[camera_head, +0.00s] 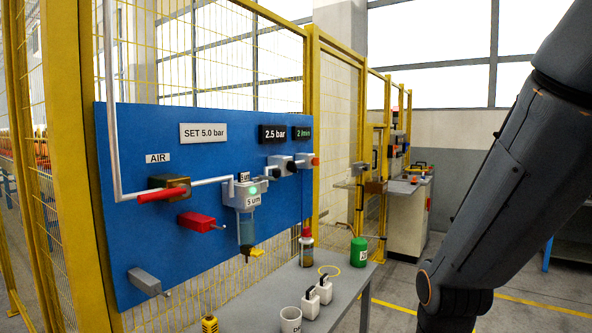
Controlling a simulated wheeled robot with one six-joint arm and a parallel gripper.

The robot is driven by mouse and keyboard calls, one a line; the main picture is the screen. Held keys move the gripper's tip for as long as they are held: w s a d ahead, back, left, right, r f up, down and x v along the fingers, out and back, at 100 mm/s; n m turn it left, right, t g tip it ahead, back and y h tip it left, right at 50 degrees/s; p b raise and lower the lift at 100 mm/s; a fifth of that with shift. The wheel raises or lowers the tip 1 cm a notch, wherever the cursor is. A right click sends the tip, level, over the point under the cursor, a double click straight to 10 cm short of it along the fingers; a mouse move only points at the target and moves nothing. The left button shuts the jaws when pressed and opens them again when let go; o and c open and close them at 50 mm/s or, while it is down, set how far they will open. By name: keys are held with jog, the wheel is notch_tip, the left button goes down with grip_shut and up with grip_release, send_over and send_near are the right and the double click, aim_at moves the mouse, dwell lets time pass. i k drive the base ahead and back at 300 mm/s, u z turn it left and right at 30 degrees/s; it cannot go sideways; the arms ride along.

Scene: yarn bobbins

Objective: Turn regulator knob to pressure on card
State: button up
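The card (204,132) on the blue panel (140,240) reads "SET 5.0 bar". A dark display (273,134) to its right reads "2.5 bar". Below the display is a light grey unit (283,161) with small black knobs; one black knob (275,172) is at its left front. Which knob is the regulator's is not marked legibly. My arm comes down the right side of the picture, well apart from the panel. My gripper is out of the picture.
A red-handled valve (158,194) sits under the "AIR" label. A filter with a clear bowl (246,228) hangs from the pipe. A grey table (345,283) below holds a bottle (306,247), a green can (358,252), and a white mug (290,319). Yellow fencing stands around the panel.

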aim_at(291, 165)
jog(key=z, duration=0.6)
jog(key=i, duration=1)
jog(key=u, duration=0.3)
